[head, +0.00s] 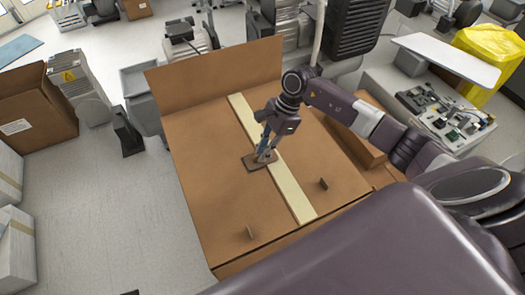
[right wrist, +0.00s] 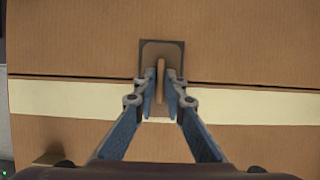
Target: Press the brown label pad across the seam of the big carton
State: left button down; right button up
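The big carton (head: 215,175) stands in the middle of the head view, with a cream strip (head: 290,190) along its top. In the right wrist view, a dark seam line (right wrist: 60,77) runs along the edge of the cream strip (right wrist: 60,97). The brown label pad (head: 250,165) is a flat plate with an upright fin. In the right wrist view the pad (right wrist: 150,52) spans the seam and overlaps the strip. My right gripper (head: 264,156) has its fingers closed around the fin (right wrist: 160,72). Whether the pad touches the carton is hard to tell. My left gripper is out of view.
Two small brown tabs (head: 323,183) (head: 250,233) stand up from the carton top. A raised flap (head: 215,75) rises at its far edge. A cart with small parts (head: 440,110) is at the right. Another carton (head: 30,110) stands at the left, beyond open floor.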

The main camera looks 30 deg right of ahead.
jog(key=shift+o, duration=0.9)
jog(key=shift+r, duration=0.1)
jog(key=v, duration=1.2)
